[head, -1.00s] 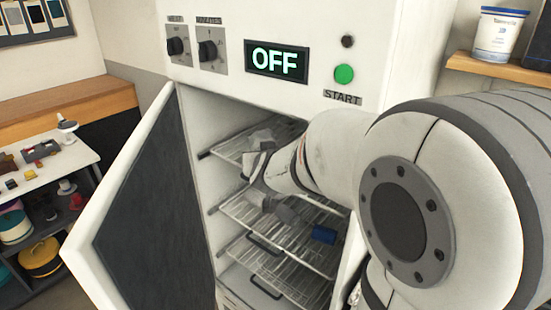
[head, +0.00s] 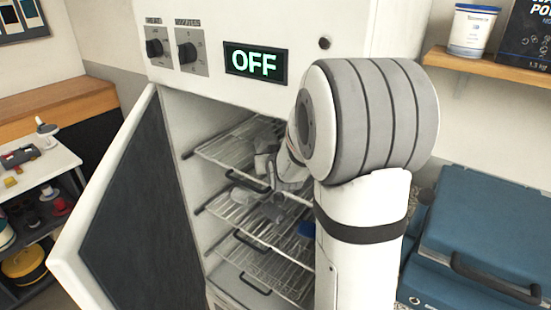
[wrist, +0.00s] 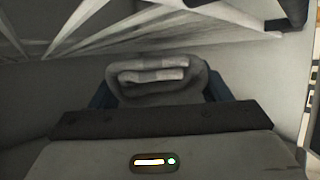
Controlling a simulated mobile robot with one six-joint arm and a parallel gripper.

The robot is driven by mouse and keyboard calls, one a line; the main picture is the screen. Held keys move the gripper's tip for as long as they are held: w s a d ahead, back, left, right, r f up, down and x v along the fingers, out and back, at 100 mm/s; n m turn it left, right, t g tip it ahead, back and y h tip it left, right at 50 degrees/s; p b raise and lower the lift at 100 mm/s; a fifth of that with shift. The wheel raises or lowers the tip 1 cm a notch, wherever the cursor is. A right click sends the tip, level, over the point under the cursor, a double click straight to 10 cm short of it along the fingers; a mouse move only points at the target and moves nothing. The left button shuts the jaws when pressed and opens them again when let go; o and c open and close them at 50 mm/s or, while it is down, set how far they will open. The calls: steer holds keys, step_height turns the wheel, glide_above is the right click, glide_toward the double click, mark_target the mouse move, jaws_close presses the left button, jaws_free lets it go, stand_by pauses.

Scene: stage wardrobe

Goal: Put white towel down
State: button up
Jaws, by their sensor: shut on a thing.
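In the wrist view a rolled or folded towel (wrist: 160,78), greyish white in the shade, sits between the blue fingertips of my gripper (wrist: 160,97). The gripper is shut on it. In the head view my wrist reaches into the open white cabinet (head: 222,20), near the upper wire rack (head: 215,148). Grey shapes show there, but I cannot clearly tell gripper from towel. My arm hides the cabinet's right side. I cannot tell whether the towel touches a rack.
The cabinet door (head: 150,200) stands open on the left. More wire racks (head: 232,245) lie below; a blue item (head: 306,230) is partly hidden behind my arm. The panel reads OFF (head: 255,62). A blue case (head: 490,225) stands at right, below a wooden shelf (head: 490,68).

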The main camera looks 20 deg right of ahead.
steer(key=shift+w+d+f+p, duration=0.1)
steer(key=shift+f+p, duration=0.1)
steer(key=shift+f, duration=0.2)
steer(key=shift+w+f+p, duration=0.1)
steer(key=shift+f+p, duration=0.05)
steer(key=shift+f, duration=0.2)
steer(key=shift+s, duration=0.1)
steer(key=shift+f+b, duration=0.25)
steer(key=shift+b, duration=0.1)
steer(key=o, duration=1.1)
steer(key=shift+c, duration=0.2)
steer(key=shift+r, duration=0.15)
